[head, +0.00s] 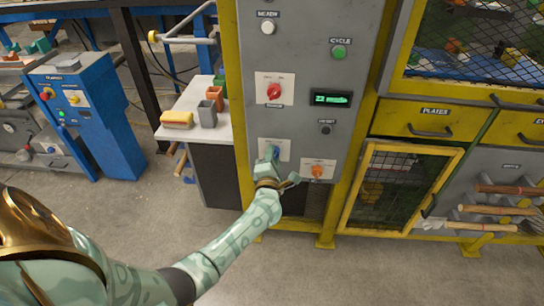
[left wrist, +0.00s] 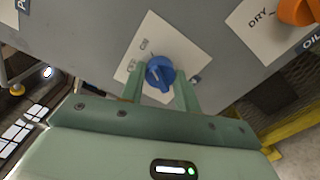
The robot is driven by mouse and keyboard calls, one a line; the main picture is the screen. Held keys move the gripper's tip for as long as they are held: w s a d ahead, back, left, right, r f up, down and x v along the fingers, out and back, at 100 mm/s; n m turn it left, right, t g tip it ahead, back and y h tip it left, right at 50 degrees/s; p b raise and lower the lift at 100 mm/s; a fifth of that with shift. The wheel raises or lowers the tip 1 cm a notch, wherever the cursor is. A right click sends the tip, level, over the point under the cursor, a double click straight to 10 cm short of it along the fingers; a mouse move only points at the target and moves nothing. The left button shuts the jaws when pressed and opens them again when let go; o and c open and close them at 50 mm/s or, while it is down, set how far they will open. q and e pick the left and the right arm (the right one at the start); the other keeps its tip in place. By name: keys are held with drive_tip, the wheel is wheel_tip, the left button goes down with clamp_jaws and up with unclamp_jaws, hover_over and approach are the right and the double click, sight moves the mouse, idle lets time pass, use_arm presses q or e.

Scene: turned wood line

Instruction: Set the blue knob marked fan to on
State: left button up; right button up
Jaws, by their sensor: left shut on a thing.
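The blue knob (left wrist: 160,72) sits on a white plate (left wrist: 152,42) on the grey panel. My left gripper (left wrist: 162,88) is shut on it, with one green finger on each side. In the head view the blue knob (head: 275,153) is mostly hidden behind my left gripper (head: 271,158), which reaches up to the lower left of the panel. The small marks on the plate are too blurred for me to tell which one the knob points at. My right gripper is not in view.
An orange knob (head: 317,171) sits close to the right of my left gripper. Above are a red knob (head: 274,91), a green display (head: 331,98), a black reset button (head: 325,129) and a green cycle button (head: 338,52). A side table (head: 183,133) with bins stands left.

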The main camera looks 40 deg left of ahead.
use_arm(q)
drive_tip(key=shift+f, duration=0.1)
idle(0.3)
drive_tip(key=o, duration=1)
drive_tip(key=p+v, duration=0.4)
drive_tip(key=v, duration=1.2)
drive_tip(key=shift+s+p, duration=0.2)
drive_tip(key=shift+p, duration=0.15)
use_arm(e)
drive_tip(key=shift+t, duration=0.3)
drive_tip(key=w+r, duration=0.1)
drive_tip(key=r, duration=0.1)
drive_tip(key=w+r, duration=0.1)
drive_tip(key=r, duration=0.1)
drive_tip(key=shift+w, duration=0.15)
use_arm(q)
drive_tip(key=shift+d, duration=0.1)
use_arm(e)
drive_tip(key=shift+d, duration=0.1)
